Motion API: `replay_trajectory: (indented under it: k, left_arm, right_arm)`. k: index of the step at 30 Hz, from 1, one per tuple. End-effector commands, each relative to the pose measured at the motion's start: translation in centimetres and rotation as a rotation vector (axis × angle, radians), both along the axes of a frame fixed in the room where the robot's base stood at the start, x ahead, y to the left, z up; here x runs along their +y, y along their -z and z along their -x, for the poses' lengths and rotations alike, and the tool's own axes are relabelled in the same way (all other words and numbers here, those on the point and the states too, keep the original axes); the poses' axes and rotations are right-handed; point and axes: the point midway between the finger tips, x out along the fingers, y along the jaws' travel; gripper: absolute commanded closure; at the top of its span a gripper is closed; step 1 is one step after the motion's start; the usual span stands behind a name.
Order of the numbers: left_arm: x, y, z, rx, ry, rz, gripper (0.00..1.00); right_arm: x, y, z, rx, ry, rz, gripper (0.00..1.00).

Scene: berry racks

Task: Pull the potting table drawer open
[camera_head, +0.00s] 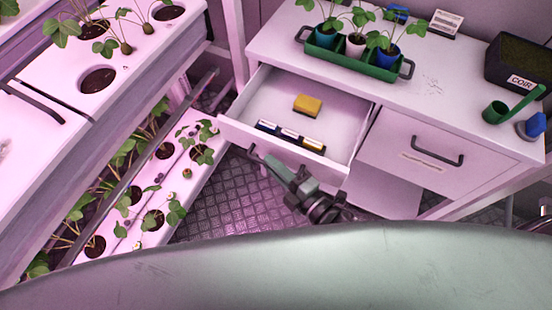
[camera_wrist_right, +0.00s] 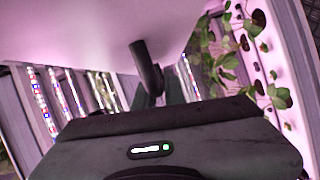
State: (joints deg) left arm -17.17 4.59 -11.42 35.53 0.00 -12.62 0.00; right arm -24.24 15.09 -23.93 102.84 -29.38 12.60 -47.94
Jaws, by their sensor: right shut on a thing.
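The potting table drawer (camera_head: 235,130) stands well open at the left of the white potting table (camera_head: 285,48) in the head view. A yellow sponge (camera_head: 307,105) and a few small dark-and-white items (camera_head: 290,135) lie inside it. My right gripper (camera_head: 266,162) is at the front of this drawer, shut on its dark handle. The handle (camera_wrist_right: 148,68) also shows in the right wrist view, between the fingers under the pale drawer. In the head view the gripper and drawer front mostly hide the handle. My left gripper is not in view.
A second drawer (camera_head: 385,150) to the right is closed. On the tabletop are a green tray (camera_head: 340,62) of potted plants, a COIR box (camera_head: 518,65) and a green scoop (camera_head: 497,112). Berry racks (camera_head: 60,95) stand close on the left. Textured floor (camera_head: 225,195) shows between.

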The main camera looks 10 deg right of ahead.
Motion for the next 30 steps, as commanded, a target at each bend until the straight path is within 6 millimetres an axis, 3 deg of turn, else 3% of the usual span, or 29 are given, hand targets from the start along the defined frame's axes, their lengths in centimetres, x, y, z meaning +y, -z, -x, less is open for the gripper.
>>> replay_trajectory:
  k: [7,9,10,21,30]
  left_arm:
    - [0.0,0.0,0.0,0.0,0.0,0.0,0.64]
    - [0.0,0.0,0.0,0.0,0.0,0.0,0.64]
    - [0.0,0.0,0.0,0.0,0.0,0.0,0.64]
    - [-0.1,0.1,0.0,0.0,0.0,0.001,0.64]
    - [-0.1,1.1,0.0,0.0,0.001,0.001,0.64]
  right_arm:
    - [0.0,0.1,0.0,0.002,0.0,0.001,1.0]
    - [0.0,0.1,0.0,0.002,0.0,0.001,0.75]
    - [0.0,0.1,0.0,0.002,0.0,0.001,0.67]
    - [-0.2,0.1,0.3,0.001,0.0,0.001,0.67]
    - [-2.8,-0.1,4.2,0.004,-0.001,0.001,0.67]
